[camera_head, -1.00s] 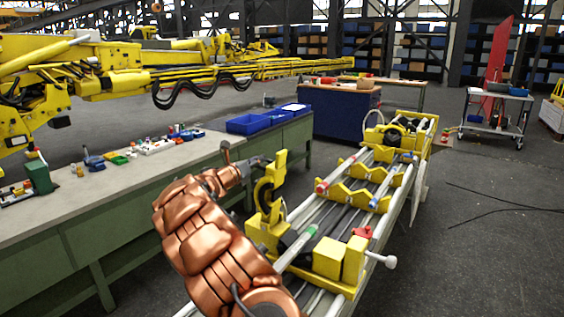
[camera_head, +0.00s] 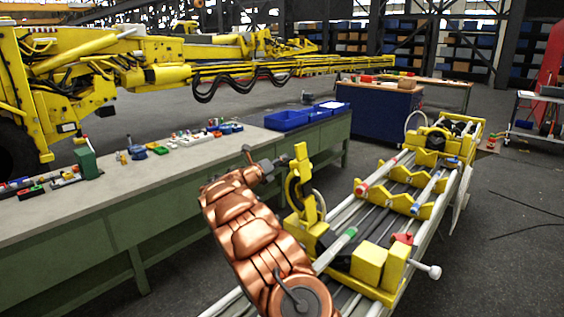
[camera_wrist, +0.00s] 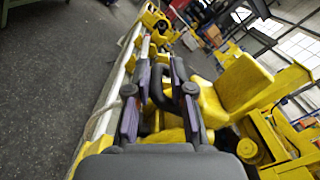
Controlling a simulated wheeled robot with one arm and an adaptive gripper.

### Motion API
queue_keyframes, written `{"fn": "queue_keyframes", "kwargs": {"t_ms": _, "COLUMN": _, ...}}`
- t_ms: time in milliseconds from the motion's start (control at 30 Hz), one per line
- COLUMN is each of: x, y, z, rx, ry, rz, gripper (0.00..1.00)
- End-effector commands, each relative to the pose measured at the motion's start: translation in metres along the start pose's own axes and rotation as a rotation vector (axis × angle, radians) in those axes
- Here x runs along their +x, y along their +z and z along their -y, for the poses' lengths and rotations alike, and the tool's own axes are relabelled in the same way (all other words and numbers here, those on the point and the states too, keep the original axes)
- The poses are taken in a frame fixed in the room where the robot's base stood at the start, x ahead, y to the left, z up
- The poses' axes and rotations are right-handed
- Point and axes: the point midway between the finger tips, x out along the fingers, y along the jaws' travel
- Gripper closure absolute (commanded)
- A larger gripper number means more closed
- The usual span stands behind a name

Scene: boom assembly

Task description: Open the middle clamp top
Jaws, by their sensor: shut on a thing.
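The yellow clamp top (camera_head: 301,163) stands raised above the yellow clamp base (camera_head: 300,228) at the left side of the long boom rig. It leans a little left, with a dark curved part beside it. My gripper (camera_head: 275,168), at the end of my copper-coloured arm, reaches it from the left. In the wrist view my gripper (camera_wrist: 160,100) has its dark fingers on both sides of a dark curved handle (camera_wrist: 157,88), with yellow clamp parts behind. The fingers are shut on this handle. The exact contact is partly hidden.
A green workbench (camera_head: 150,215) with small parts and blue bins (camera_head: 287,120) runs along the left. Yellow V-shaped supports (camera_head: 405,203) and yellow blocks (camera_head: 368,263) stand on the rig's rails. Open floor lies right of the rig.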

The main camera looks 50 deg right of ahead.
Motion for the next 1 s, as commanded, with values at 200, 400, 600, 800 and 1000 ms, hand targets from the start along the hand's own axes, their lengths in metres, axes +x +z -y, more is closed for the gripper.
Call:
{"fn": "queue_keyframes", "kwargs": {"t_ms": 200, "x": 0.003, "y": -0.034, "z": -0.018, "rx": -0.015, "ry": 0.015, "rz": -0.056, "gripper": 0.75}}
{"fn": "queue_keyframes", "kwargs": {"t_ms": 400, "x": 0.004, "y": -0.033, "z": -0.017, "rx": -0.011, "ry": 0.014, "rz": -0.056, "gripper": 0.61}}
{"fn": "queue_keyframes", "kwargs": {"t_ms": 600, "x": 0.004, "y": -0.032, "z": -0.015, "rx": -0.008, "ry": 0.013, "rz": -0.054, "gripper": 0.61}}
{"fn": "queue_keyframes", "kwargs": {"t_ms": 800, "x": -0.011, "y": -0.028, "z": -0.014, "rx": -0.008, "ry": 0.013, "rz": -0.047, "gripper": 0.61}}
{"fn": "queue_keyframes", "kwargs": {"t_ms": 1000, "x": -0.049, "y": -0.022, "z": -0.013, "rx": -0.013, "ry": 0.011, "rz": -0.036, "gripper": 0.61}}
